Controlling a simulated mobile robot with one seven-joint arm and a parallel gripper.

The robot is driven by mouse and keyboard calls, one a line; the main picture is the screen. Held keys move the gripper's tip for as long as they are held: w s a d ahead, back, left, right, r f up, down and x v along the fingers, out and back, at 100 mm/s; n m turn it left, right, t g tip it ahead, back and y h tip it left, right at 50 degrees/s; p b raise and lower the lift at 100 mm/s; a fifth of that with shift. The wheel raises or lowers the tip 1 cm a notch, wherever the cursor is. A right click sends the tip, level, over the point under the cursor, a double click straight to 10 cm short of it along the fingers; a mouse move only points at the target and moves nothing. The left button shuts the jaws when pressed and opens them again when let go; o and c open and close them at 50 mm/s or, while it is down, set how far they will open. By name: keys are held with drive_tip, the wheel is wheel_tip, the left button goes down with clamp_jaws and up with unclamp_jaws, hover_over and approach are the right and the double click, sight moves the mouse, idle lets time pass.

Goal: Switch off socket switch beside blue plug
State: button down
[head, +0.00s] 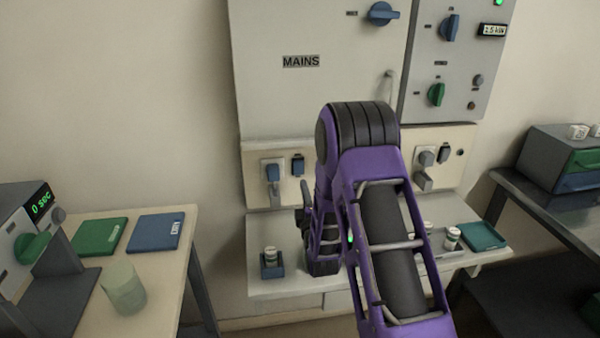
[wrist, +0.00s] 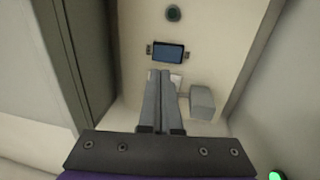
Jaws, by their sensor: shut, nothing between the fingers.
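In the head view the blue plug (head: 272,173) sits in a pale socket plate on the left of the panel under the mains cabinet. The dark socket switch (head: 298,164) is just right of it; its rocker position is too small to tell. My gripper (head: 305,190) is below and right of that switch, in front of the panel, partly hidden by my purple arm. In the wrist view my gripper (wrist: 161,74) is shut and empty. Beyond its fingertips is a blue-faced fitting (wrist: 169,53) in a dark frame; I cannot tell which fitting of the head view it is.
A grey block (wrist: 202,102) is right of the fingers. Side tables flank the cabinet.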

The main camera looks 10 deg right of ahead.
sight(298, 165)
drive_tip(key=w, duration=0.5)
drive_tip(key=w+r, duration=0.1)
drive_tip(key=w, duration=0.1)
drive_tip(key=shift+w, duration=0.3)
